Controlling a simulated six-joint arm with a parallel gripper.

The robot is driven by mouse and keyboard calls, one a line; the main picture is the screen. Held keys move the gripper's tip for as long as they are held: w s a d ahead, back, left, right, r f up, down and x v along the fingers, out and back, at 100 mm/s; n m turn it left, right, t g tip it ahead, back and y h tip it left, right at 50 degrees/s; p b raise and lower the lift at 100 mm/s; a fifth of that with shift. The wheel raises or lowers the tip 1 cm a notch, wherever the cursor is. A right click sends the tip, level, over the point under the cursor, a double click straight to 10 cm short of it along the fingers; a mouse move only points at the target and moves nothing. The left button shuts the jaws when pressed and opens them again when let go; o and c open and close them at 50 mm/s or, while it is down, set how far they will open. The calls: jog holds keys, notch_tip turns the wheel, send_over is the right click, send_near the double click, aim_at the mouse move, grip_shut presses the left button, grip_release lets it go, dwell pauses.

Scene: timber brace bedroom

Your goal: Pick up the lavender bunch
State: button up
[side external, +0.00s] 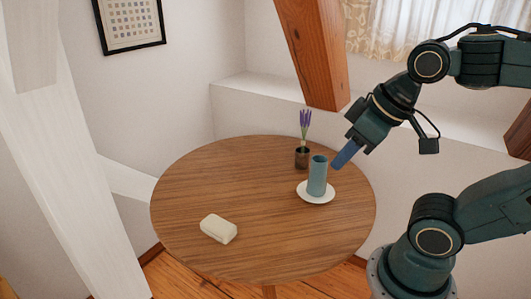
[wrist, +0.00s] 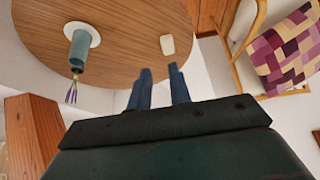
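The lavender bunch (side external: 305,119) has purple tips and green stems, and stands upright in a small dark pot (side external: 302,158) at the back right of the round table. In the wrist view the lavender (wrist: 72,93) shows at the left, with the pot (wrist: 77,70) partly hidden beside the teal vase. My gripper (side external: 341,157) is above the table's right edge, to the right of the lavender and apart from it. In the wrist view my gripper's (wrist: 160,74) two blue fingers are spread with nothing between them.
A teal vase (side external: 318,177) stands on a white saucer (side external: 313,199) just in front of the pot. A cream block (side external: 218,229) lies near the table's front left. The table's middle (side external: 240,190) is clear. A timber brace (side external: 313,50) slopes down behind the lavender.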

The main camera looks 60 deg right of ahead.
jog(key=w+d+f+m+g+h, duration=0.1)
jog(key=w+d+m+h, duration=0.1)
jog(key=w+d+m, duration=0.55)
jog(key=w+d+f+m+g+h, duration=0.1)
jog(key=w+d+m+h, duration=0.2)
jog(key=w+d, duration=0.9)
jog(key=w+d+f+m+g+h, duration=0.1)
jog(key=w+d+f+m+h, duration=0.1)
jog(key=w+d+f, duration=0.3)
jog(key=w+d+f+m+g+h, duration=0.2)
jog(key=w+d+f+m, duration=0.3)
jog(key=d+f, duration=0.6)
notch_tip(320, 180, down, 2)
jog(key=shift+w+d+f+g, duration=0.2)
jog(key=shift+w+g, duration=0.05)
jog(key=shift+g, duration=0.05)
jog(key=shift+d+f+m, duration=0.1)
jog(key=shift+m, duration=0.15)
send_near(302, 148)
jog(key=shift+x, duration=2.05)
jog(key=shift+s, duration=0.1)
